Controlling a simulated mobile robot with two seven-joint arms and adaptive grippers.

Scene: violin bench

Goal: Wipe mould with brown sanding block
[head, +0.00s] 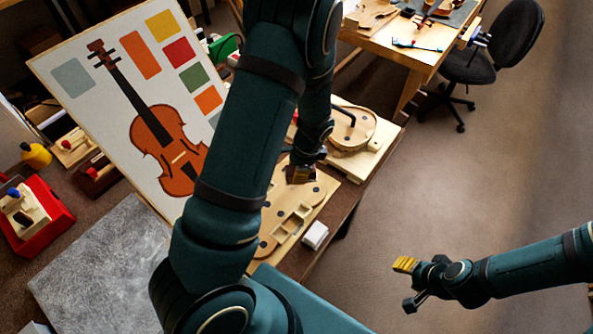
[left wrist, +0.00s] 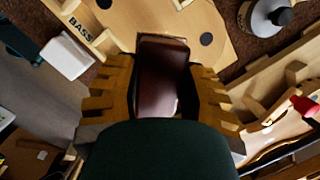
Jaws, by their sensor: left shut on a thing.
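The brown sanding block (left wrist: 162,80) is between the yellow fingers of my left gripper (left wrist: 160,88), which is shut on it. In the head view the block (head: 300,174) shows small below the wrist, over the upper part of the mould. The mould (head: 320,190) is a flat pale wooden board with dark round spots and cut-out pockets, partly hidden by my left arm. It also shows in the left wrist view (left wrist: 185,18), beyond the block. I cannot tell whether the block touches it. My right gripper (head: 406,285) is open and empty over the floor.
A white block (head: 315,235) lies beside the mould near the bench edge. A round wooden piece with a dark handle (head: 352,128) stands behind. A violin picture board (head: 90,120) leans at left. Open floor (head: 450,200) lies at right.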

